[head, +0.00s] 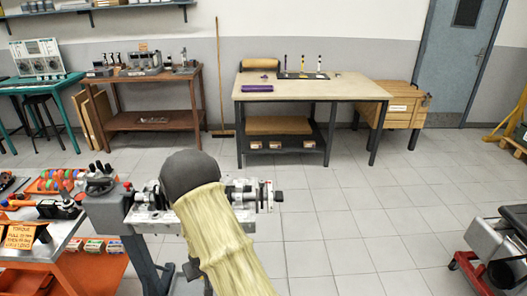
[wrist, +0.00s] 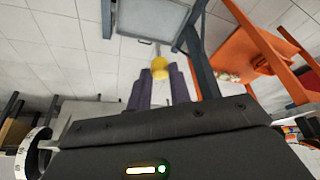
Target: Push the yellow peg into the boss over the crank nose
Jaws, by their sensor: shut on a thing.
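In the wrist view my gripper (wrist: 160,78) has its two dark purple-grey fingers shut on the yellow peg (wrist: 159,63). The peg's rounded yellow end shows at the fingertips. In the head view my pale-sleeved arm reaches over the engine on its stand and hides my gripper and the peg. The crank assembly (head: 241,194) shows at the right of the arm, with a dark round end at its far right. I cannot make out the boss over the crank nose in either view.
An orange cart (head: 88,272) with tools stands at the left, close to the engine stand (head: 108,212). A grey and red wheeled item (head: 497,250) is at the right. The floor between is clear.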

